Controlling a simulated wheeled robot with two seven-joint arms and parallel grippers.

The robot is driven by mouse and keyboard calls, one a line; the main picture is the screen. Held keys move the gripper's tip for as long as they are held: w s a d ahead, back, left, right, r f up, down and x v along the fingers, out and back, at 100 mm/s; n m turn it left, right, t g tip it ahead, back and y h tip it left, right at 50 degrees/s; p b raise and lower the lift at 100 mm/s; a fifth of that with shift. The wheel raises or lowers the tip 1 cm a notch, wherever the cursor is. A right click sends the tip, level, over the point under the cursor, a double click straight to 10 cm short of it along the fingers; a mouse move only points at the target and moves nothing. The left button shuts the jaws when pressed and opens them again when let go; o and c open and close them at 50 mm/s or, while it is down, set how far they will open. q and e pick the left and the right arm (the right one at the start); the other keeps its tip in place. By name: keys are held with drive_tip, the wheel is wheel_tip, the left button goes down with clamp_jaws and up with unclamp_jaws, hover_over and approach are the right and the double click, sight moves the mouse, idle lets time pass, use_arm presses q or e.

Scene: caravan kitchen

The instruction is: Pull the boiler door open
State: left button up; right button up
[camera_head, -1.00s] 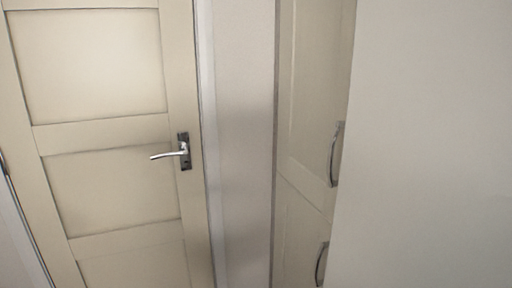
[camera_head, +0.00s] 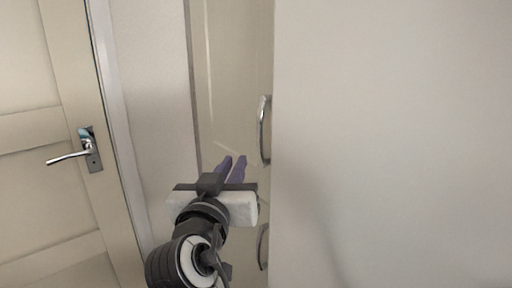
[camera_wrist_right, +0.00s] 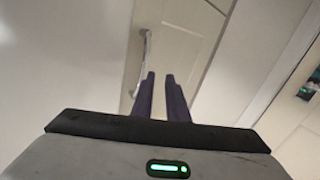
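A tall cream cupboard front, which looks like the boiler door (camera_head: 228,70), stands in the middle of the head view. It has a curved metal handle (camera_head: 264,130) at its right edge. A lower handle (camera_head: 262,247) sits below, partly hidden by the wall edge. My right gripper (camera_head: 233,165) is in front of the cupboard, below and left of the upper handle, apart from it. Its two purple fingers are parted and empty. In the right wrist view, the fingers (camera_wrist_right: 160,85) point towards the door (camera_wrist_right: 185,45), with a handle (camera_wrist_right: 143,62) just left of them. My left gripper is out of view.
A plain pale wall or panel (camera_head: 390,140) fills the right side, close to the handles. A cream panelled door (camera_head: 30,130) with a metal lever handle (camera_head: 72,156) stands at the left. A bare wall strip (camera_head: 150,90) lies between.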

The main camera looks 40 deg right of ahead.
sight(259, 136)
drive_tip(key=w+d, duration=0.1)
drive_tip(key=d, duration=0.1)
drive_tip(key=w+d+r+m+g+p, duration=0.1)
drive_tip(key=d, duration=0.2)
drive_tip(key=w+d+r+m+h, duration=0.1)
drive_tip(key=w+d, duration=0.1)
drive_tip(key=d, duration=0.1)
drive_tip(key=shift+w+d+r, duration=0.1)
drive_tip(key=shift+d+r, duration=0.05)
drive_tip(key=shift+d, duration=0.1)
drive_tip(key=shift+w+d, duration=0.3)
drive_tip(key=shift+c, duration=0.3)
clamp_jaws()
drive_tip(key=shift+a, duration=0.1)
idle(0.8)
